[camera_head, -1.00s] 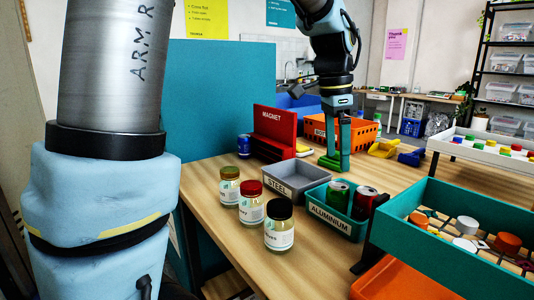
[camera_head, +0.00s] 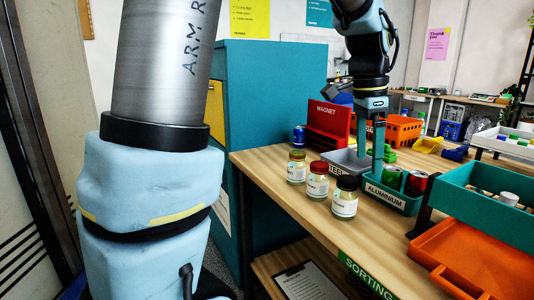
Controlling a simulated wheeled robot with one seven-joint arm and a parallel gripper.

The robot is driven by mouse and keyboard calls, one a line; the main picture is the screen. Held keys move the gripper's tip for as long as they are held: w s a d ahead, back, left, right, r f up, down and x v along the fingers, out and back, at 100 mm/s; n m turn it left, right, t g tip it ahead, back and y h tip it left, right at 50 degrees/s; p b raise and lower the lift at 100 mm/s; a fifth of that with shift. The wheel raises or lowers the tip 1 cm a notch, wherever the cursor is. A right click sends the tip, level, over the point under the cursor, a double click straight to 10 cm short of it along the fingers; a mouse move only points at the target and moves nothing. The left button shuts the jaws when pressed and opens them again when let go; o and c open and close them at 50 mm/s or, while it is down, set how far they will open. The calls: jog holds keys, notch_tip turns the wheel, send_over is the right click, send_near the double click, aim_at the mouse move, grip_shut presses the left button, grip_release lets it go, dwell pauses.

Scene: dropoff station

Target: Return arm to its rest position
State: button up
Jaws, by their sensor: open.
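My gripper (camera_head: 371,160) hangs at the end of my arm, pointing down, with its two teal fingers apart and nothing seen between them. In the picture it overlaps the grey STEEL bin (camera_head: 345,158) and the left end of the teal ALUMINIUM bin (camera_head: 385,195); its exact height above them cannot be told. A thick grey and light-blue part of my arm (camera_head: 150,170) fills the left of the view.
Three lidded jars (camera_head: 317,185) stand near the table's (camera_head: 265,163) front edge. The red MAGNET holder (camera_head: 327,122) and orange crate (camera_head: 403,130) are behind. A teal partition (camera_head: 265,100) rises at left. An orange tray (camera_head: 470,255) and teal tray (camera_head: 490,192) are right.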

jog(key=s+a+f+n+p, duration=0.1)
jog(key=a+f+n, duration=0.4)
jog(key=a, duration=0.8)
jog(key=a+f+n+t+y+p, duration=0.1)
jog(key=a+f+n+p, duration=0.3)
jog(key=a+n, duration=0.7)
jog(key=a+f, duration=0.1)
jog(key=a, duration=0.2)
jog(key=shift+s+a+n+t, duration=0.2)
jog(key=shift+s+n+t, duration=0.1)
jog(key=shift+s+n, duration=0.1)
